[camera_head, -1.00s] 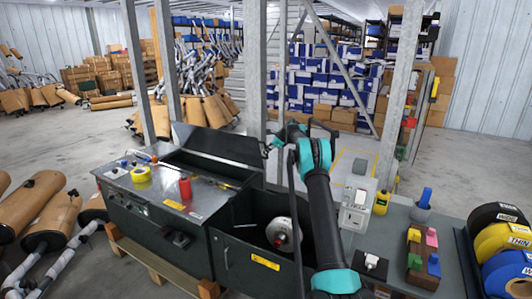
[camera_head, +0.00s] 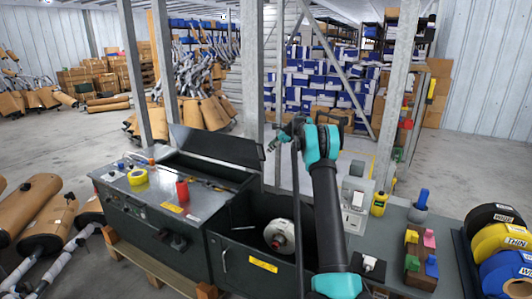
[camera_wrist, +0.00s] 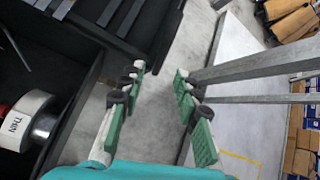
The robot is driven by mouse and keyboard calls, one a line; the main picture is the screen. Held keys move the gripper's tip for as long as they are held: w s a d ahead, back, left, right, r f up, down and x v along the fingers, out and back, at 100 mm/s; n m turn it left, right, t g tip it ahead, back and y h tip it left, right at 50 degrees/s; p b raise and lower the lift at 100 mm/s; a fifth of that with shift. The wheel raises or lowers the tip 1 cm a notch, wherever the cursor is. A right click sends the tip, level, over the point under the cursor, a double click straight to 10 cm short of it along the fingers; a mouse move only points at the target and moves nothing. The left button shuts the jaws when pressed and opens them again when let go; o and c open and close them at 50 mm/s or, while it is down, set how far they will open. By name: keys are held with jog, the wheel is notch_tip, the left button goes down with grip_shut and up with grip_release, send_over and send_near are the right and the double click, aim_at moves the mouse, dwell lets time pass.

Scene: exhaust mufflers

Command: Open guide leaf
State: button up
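A dark machine (camera_head: 160,243) stands at the left in the head view, with a raised dark lid (camera_head: 217,143) at its back. Its right section is an open bin (camera_head: 240,267) holding a white roll (camera_head: 278,236); the roll shows in the wrist view labelled "Thin" (camera_wrist: 20,122). I cannot tell for sure which part is the guide leaf. My gripper (camera_head: 277,141) is above and behind the bin, right of the raised lid. In the wrist view my gripper (camera_wrist: 157,108) has its green-padded fingers apart, with only floor visible between them.
A grey upright post (camera_head: 253,75) stands behind my gripper, with a slanted brace to its right. A bench (camera_head: 405,250) with coloured blocks and tape rolls is at the right.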

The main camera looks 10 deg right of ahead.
jog(key=shift+v, duration=2.3)
jog(key=shift+s, duration=0.1)
jog(key=s+a+r+n+h, duration=0.15)
jog(key=s+n, duration=0.25)
jog(key=s, duration=0.6)
jog(key=s+a+n+g+h, duration=0.1)
jog(key=s+a+n, duration=0.15)
jog(key=s, duration=0.75)
jog(key=s+a+r+n+h, duration=0.15)
jog(key=s+n, duration=0.35)
jog(key=s, duration=0.6)
jog(key=s+f+n, duration=0.3)
jog(key=s+f, duration=0.1)
jog(key=s, duration=0.8)
jog(key=s+f+n+h, duration=0.1)
jog(key=s+f+n, duration=0.2)
jog(key=s, duration=0.9)
jog(key=s+f+n+h, duration=0.1)
jog(key=s+f+n, duration=0.3)
jog(key=s, duration=0.8)
notch_tip(320, 180, down, 3)
jog(key=shift+s+d+r+g, duration=0.1)
jog(key=shift+s+d+g, duration=0.15)
jog(key=shift+d+g, duration=0.2)
